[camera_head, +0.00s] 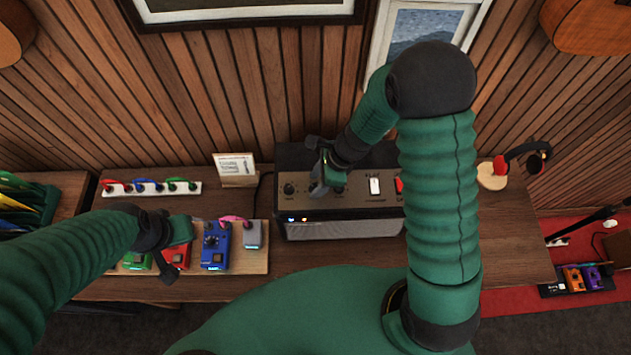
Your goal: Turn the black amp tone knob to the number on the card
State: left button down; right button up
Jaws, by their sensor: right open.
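The amp (341,230) is a dark box with a grey-brown top panel on the wooden bench. A black knob (290,189) shows at the left of its panel; another dark knob is partly hidden behind my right gripper. I cannot tell which is the tone knob. A white card (235,165) stands in a wooden holder left of the amp; its print is too small to read. My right gripper (320,186) is open, pointing down over the left half of the panel; contact with a knob cannot be told. My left gripper (174,262) hangs over the pedals, its fingers unclear.
A pedalboard (259,265) with green, red and blue pedals (215,245) lies left of the amp. A white strip with coloured plugs (151,188) lies behind it. The panel also has a white switch (375,186) and a red switch. Headphones hang on a stand (491,175) at right.

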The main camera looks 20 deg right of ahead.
jog(key=shift+f, duration=0.45)
jog(key=shift+a+r, duration=0.1)
jog(key=shift+a, duration=0.05)
grip_shut()
jog(key=shift+r+n+p, duration=0.1)
jog(key=shift+n+p, duration=0.25)
jog(key=shift+n, duration=0.15)
jog(key=shift+w, duration=0.1)
grip_release()
